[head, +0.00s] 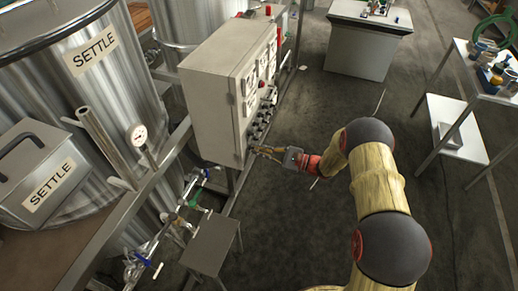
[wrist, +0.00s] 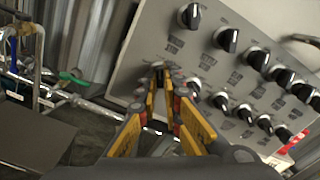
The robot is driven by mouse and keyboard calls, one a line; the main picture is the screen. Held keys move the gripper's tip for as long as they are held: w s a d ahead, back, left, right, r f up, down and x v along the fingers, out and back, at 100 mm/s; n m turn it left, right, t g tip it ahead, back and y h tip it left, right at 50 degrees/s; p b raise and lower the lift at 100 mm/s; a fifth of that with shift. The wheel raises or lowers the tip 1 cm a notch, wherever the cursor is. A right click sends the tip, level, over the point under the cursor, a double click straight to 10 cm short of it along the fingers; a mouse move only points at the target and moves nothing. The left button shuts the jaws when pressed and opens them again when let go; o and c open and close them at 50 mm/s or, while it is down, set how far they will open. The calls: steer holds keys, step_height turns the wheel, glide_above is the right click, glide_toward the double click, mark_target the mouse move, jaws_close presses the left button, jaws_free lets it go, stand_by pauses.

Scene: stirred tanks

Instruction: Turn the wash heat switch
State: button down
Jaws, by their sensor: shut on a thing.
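The grey control cabinet (head: 213,95) stands left of my gripper in the head view. Its sloped panel (wrist: 205,60) carries rows of black rotary switches, and they fill much of the wrist view. My gripper (head: 258,150) reaches the lower near end of the panel. In the wrist view my gripper (wrist: 162,78) has its yellow fingers closed at a switch at the lower left corner of the panel. The fingertips mostly hide that switch and its pointer. The labels are too small to read, so I cannot tell which switch is wash heat.
Pipes with green-handled valves (head: 192,190) and a small grey table (head: 212,243) lie near the cabinet's foot. A white bench (head: 460,130) stands at the right.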

steer(key=shift+m+p, duration=0.3)
steer(key=shift+m, duration=0.5)
steer(key=c, duration=2)
jaws_free()
steer(key=shift+o, duration=0.2)
steer(key=shift+d, duration=0.1)
steer(key=v, duration=1.1)
steer(key=shift+s+d, duration=0.15)
steer(key=shift+d, duration=0.25)
steer(key=shift+f, duration=0.1)
